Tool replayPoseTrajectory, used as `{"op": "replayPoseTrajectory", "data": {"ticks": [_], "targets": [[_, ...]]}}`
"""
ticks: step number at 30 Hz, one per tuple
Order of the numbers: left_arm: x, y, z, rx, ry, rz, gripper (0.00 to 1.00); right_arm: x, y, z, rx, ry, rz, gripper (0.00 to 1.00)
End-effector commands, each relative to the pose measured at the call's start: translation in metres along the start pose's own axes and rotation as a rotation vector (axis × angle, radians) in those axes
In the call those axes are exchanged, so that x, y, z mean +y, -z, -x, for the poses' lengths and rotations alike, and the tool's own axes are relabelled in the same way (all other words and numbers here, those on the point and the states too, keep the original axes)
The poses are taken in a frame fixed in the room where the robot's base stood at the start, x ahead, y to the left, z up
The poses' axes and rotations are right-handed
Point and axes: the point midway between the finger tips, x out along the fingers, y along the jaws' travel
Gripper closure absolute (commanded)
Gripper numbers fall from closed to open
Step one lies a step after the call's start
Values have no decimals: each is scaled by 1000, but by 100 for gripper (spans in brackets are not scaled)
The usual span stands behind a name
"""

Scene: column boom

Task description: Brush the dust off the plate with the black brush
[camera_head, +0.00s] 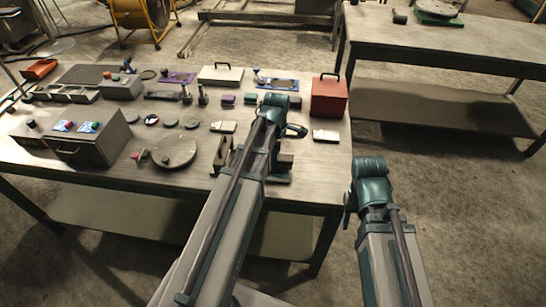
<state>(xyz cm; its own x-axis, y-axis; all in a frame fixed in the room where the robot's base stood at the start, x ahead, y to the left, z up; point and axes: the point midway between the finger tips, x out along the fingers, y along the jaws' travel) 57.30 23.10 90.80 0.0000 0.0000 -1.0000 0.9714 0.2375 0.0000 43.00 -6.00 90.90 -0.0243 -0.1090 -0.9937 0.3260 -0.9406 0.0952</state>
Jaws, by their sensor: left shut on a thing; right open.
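A round grey disc (174,152), which looks like the plate, lies near the front of the workbench, left of my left arm. Any dust on it is too small to make out. My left gripper (293,130) is over the right part of the bench, to the right of the disc. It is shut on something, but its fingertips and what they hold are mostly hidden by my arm. I cannot pick out the black brush. My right gripper (350,203) is open, off the bench's right edge, with its fingers largely hidden behind the arm.
The workbench (205,185) is crowded. A grey box (88,148) stands front left and a red box (330,96) back right. Small round dishes and blocks lie between. A second table (440,55) is at the back right, across a floor gap.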

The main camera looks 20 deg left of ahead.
Motion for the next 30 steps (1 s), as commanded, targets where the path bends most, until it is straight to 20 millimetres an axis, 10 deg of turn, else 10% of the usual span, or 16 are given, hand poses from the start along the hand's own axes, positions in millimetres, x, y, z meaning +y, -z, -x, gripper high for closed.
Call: {"op": "replayPoseTrajectory", "data": {"ticks": [11, 30], "targets": [[0, -19, -2, -1, 0, 1, 97, 0, 0, -2, 0, 0, 0, 50], [0, 12, 0, 0, 0, 1, 97, 0, 0, 0, 0, 0, 0, 50]]}}
